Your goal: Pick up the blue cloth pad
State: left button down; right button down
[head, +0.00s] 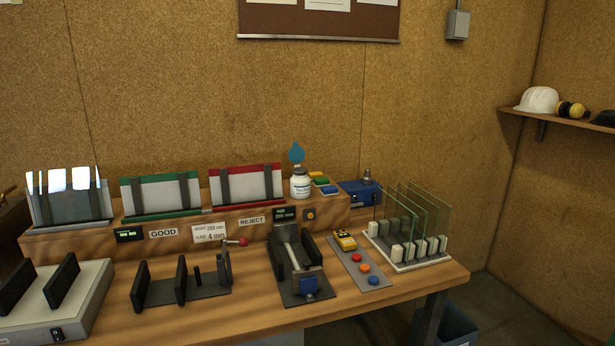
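A small flat blue pad (329,190) lies on the raised wooden shelf at the back of the bench. It is the front one of a short row, with a green pad (321,181) and a yellow pad (316,174) behind it. A white bottle (300,184) stands just left of the pads. Whether the blue pad is cloth cannot be told at this size. Neither of my grippers is in view.
A blue box (360,193) stands right of the pads. Upright glass panes (420,215) in a white-post rack stand at the bench's right. A clamp fixture (296,262) with a blue block and a button panel (361,262) are in front. Bare wood shows along the front edge.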

aim_at(331, 190)
jog(key=l+u, duration=0.25)
jog(key=u, duration=0.25)
jog(key=i+l+u, duration=0.1)
jog(key=l+u, duration=0.15)
jog(key=u, duration=0.25)
jog(key=l+u, duration=0.15)
jog(key=l, duration=0.4)
jog(key=k+l+u, duration=0.2)
jog(key=l, duration=0.3)
jog(key=i, duration=0.1)
